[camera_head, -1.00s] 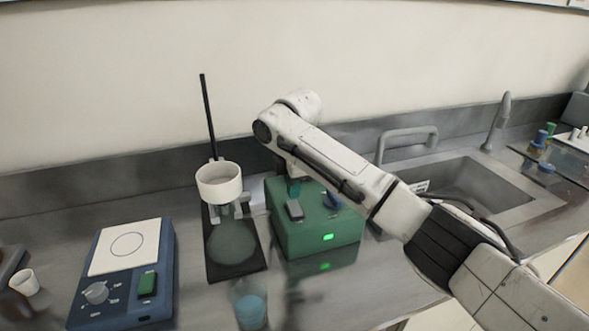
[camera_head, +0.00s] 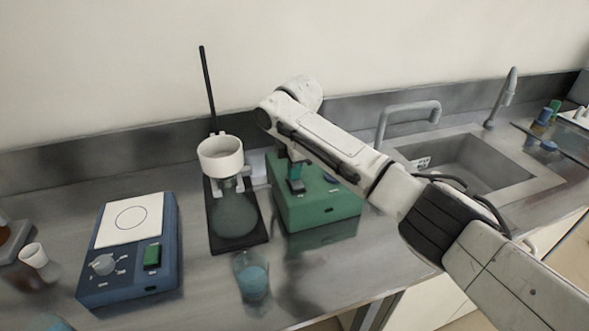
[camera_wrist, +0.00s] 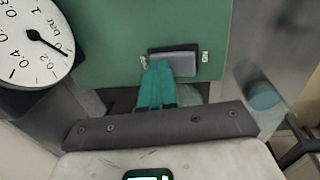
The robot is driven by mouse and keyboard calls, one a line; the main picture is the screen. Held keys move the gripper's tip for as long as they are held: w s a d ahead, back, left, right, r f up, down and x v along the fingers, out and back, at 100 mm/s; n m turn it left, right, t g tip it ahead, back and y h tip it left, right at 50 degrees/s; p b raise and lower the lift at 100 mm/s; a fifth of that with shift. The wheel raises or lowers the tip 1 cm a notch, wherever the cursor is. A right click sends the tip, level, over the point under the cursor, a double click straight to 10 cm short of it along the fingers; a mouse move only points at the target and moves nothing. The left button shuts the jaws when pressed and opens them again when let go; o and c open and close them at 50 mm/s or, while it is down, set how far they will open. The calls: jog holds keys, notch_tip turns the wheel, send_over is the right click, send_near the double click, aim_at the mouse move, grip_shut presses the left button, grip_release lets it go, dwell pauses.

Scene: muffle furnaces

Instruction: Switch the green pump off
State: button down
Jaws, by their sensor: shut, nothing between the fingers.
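The green pump (camera_head: 325,208) stands on the bench right of the black stand, and its green body fills much of the wrist view (camera_wrist: 120,35). Its front indicator (camera_head: 331,212) is dark. The grey rocker switch (camera_wrist: 176,63) on its top sits in a dark frame between two small marks. My gripper (camera_wrist: 156,72) has teal fingers that are shut and empty, with their tips at the left half of the switch, touching or nearly so. In the head view my gripper (camera_head: 295,176) is over the pump's top, partly hidden by my arm.
A black stand (camera_head: 237,238) with a white funnel (camera_head: 221,158) is close left of the pump. A beaker of blue liquid (camera_head: 252,280) stands in front. A blue hotplate (camera_head: 130,270) is further left, the sink (camera_head: 470,165) right. A gauge (camera_wrist: 33,45) shows in the wrist view.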

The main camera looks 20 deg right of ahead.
jog(key=shift+s+p, duration=0.3)
jog(key=shift+p, duration=0.2)
jog(key=shift+s+p, duration=0.55)
jog(key=shift+p, duration=0.25)
jog(key=shift+r, duration=0.1)
